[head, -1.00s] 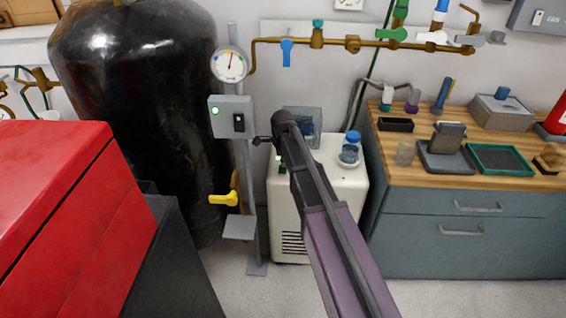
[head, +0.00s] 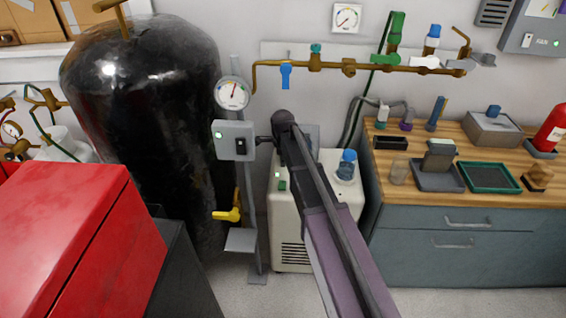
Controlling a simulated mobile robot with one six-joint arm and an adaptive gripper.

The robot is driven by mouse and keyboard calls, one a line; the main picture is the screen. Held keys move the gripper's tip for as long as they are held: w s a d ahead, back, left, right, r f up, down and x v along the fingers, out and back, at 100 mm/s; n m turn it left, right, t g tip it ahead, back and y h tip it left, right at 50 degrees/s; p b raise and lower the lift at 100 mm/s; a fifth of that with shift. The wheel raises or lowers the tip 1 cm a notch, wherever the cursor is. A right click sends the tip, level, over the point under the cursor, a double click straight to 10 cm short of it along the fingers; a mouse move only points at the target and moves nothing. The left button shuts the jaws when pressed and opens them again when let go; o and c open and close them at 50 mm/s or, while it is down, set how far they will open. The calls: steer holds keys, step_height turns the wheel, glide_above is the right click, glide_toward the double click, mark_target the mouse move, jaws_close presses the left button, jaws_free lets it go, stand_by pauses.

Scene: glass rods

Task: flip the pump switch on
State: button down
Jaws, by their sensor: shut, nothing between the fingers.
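A grey switch box (head: 235,140) is fixed to a thin post in the head view, left of centre. It carries a black rocker switch (head: 240,146) on its right side and a lit pale green lamp (head: 218,135) at its upper left. No label can be read, and the rocker's tilt is too small to tell. My gripper (head: 261,140) is shut and empty. Its dark tip points left and lies just right of the box's right edge, about level with the rocker. I cannot tell whether it touches the box. My arm hides part of what stands behind it.
A pressure gauge (head: 232,93) sits above the box and a yellow lever valve (head: 228,214) below it. A black tank (head: 150,130) stands to the left. A white floor unit (head: 290,225) stands behind my arm. A red cabinet (head: 75,240) fills the lower left.

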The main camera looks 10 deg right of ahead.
steer(key=shift+w+r+p, duration=0.1)
steer(key=shift+r+p, duration=0.35)
steer(key=shift+r, duration=0.25)
